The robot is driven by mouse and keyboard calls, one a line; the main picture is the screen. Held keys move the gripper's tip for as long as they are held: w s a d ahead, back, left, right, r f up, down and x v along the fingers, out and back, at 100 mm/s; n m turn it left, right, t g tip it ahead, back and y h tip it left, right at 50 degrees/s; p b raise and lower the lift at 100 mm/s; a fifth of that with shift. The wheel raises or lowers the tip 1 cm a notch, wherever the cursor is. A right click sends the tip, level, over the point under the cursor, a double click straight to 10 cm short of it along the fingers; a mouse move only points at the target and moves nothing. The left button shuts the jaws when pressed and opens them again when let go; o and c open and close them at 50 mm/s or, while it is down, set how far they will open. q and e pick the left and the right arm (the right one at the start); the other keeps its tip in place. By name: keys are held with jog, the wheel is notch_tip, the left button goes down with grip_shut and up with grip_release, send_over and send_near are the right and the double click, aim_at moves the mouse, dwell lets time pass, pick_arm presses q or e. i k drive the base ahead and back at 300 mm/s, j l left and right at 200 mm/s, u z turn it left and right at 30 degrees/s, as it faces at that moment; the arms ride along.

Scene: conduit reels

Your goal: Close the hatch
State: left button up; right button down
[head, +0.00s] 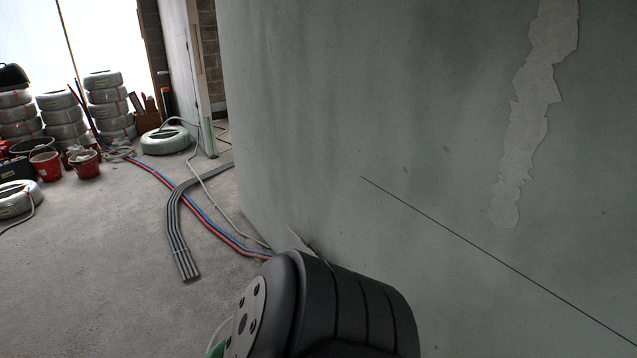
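I cannot make out a hatch in the head view. A pale green-grey wall (400,120) fills the middle and right of the picture, with a thin dark slanting line low on it. Neither of my grippers shows. A dark rounded arm link of mine is at the bottom centre, in front of the wall and floor, and it hides what lies behind it.
Stacked conduit reels (108,105), red buckets (85,163) and a lying reel (166,140) stand at the back left. Red and blue pipes (205,217) and grey conduits (178,235) cross the floor. The concrete floor (95,270) at front left is clear.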

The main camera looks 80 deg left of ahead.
aim_at(293, 242)
jog(key=u, duration=3)
jog(key=i+j, duration=0.15)
jog(key=j, duration=0.25)
jog(key=i+j+u, duration=0.1)
jog(key=j, duration=0.3)
jog(key=i+j, duration=0.25)
jog(key=j, duration=0.15)
jog(key=i+j, duration=0.2)
jog(key=j, duration=0.2)
jog(key=i+j+u, duration=0.1)
jog(key=j, duration=0.3)
jog(key=i, duration=0.1)
